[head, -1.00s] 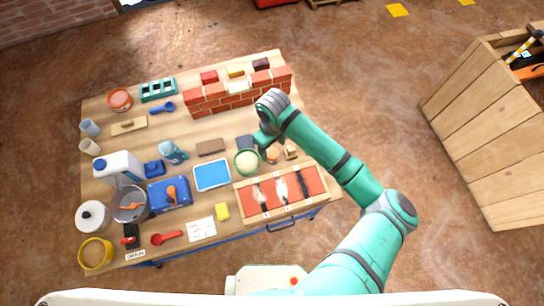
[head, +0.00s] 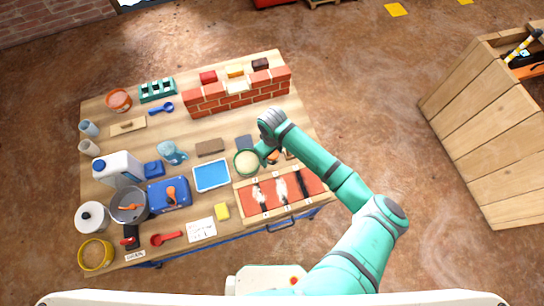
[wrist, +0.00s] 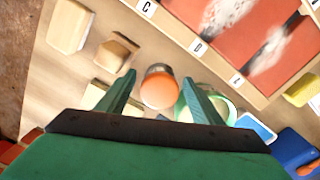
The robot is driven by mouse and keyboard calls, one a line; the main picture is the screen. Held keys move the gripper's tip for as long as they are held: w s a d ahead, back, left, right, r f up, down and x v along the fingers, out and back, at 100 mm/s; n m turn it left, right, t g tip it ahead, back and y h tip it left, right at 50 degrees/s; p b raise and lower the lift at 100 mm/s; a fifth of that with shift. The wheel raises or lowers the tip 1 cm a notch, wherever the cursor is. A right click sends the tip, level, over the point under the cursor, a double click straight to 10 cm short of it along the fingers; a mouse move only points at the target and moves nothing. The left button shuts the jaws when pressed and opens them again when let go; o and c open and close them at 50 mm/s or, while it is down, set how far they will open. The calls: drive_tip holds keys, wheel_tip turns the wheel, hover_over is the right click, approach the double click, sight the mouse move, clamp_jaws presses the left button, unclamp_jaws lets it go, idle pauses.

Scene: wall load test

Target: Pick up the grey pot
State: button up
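A small round pot with an orange top and greyish side (wrist: 158,88) stands on the bench in the wrist view, between my fingers as seen from the wrist. In the head view its orange top (head: 272,157) shows partly behind my arm. My gripper (wrist: 160,80) is open, and no contact with the small pot is visible. I cannot tell for certain which one is the grey pot.
A green-rimmed bowl (wrist: 222,101) is close beside the right finger. Pale blocks (wrist: 115,52) lie left of the small pot. A framed brick panel (head: 240,197) lies in front, and a low brick wall (head: 230,95) stands behind. The blue tray (head: 212,175) is left of the bowl.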

drive_tip(key=c, duration=1)
drive_tip(key=shift+r, duration=0.5)
wheel_tip(320, 180, up, 2)
drive_tip(key=shift+w+r, duration=0.1)
drive_tip(key=shift+r, duration=0.05)
drive_tip(key=shift+s+a+r, duration=0.45)
drive_tip(key=shift+s+r, duration=1.15)
drive_tip(key=shift+s, duration=0.7)
drive_tip(key=shift+s+a+r, duration=0.5)
drive_tip(key=shift+s+r, duration=1.15)
drive_tip(key=shift+s, duration=0.65)
drive_tip(key=shift+s+a+r, duration=0.45)
drive_tip(key=shift+s+r, duration=1.15)
drive_tip(key=shift+s, duration=0.7)
